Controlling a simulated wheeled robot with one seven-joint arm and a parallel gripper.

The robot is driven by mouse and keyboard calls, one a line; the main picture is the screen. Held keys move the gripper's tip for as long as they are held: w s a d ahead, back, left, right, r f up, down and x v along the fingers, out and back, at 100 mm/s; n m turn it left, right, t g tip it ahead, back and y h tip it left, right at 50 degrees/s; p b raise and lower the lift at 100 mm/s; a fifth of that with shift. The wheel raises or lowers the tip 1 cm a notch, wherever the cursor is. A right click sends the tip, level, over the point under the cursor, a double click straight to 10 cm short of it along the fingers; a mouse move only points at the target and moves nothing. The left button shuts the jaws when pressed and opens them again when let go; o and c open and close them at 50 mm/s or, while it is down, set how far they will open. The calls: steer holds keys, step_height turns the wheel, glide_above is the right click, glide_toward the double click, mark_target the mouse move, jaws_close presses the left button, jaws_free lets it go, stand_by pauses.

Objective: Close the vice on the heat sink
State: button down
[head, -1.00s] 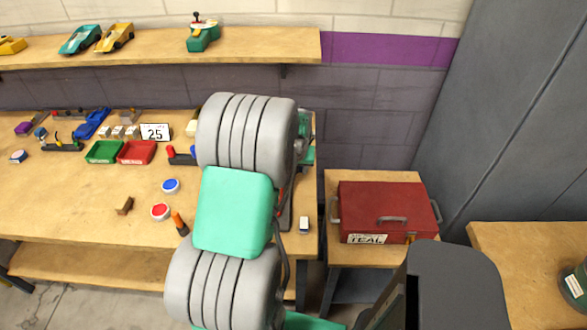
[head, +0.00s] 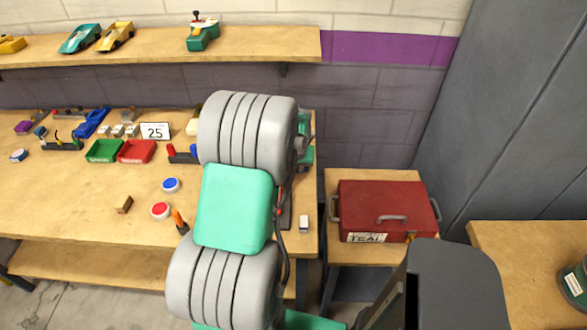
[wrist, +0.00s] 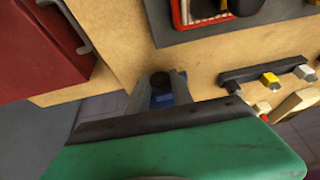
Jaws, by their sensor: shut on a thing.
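The green vice (head: 307,155) is at the right end of the workbench, mostly hidden behind my arm. A large green body with a dark edge strip, seemingly the vice, fills the bottom of the wrist view (wrist: 180,150). My gripper (wrist: 160,92) shows just beyond that strip as two grey fingers. It is shut around a part with a dark round end (wrist: 159,80), likely the vice handle; some blue shows between the fingers. The head view hides my gripper behind the arm. I cannot make out the heat sink or the jaw gap in either view.
A red toolbox (head: 385,210) stands on a side table right of the bench. A small pale block (head: 304,222) lies near the bench's right edge. Red (head: 160,210) and blue (head: 171,185) round pieces lie left of my arm. The bench's left front is mostly clear.

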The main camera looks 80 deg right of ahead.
steer(key=shift+s, duration=0.15)
steer(key=shift+s+d+f+t+b, duration=0.1)
steer(key=shift+s+f+t+b, duration=0.1)
steer(key=shift+t+b, duration=0.4)
steer(key=shift+r+m+t+y, duration=0.15)
steer(key=shift+m+t+y, duration=0.15)
steer(key=shift+t, duration=0.4)
steer(key=c, duration=1.1)
jaws_free()
steer(key=shift+r, duration=0.1)
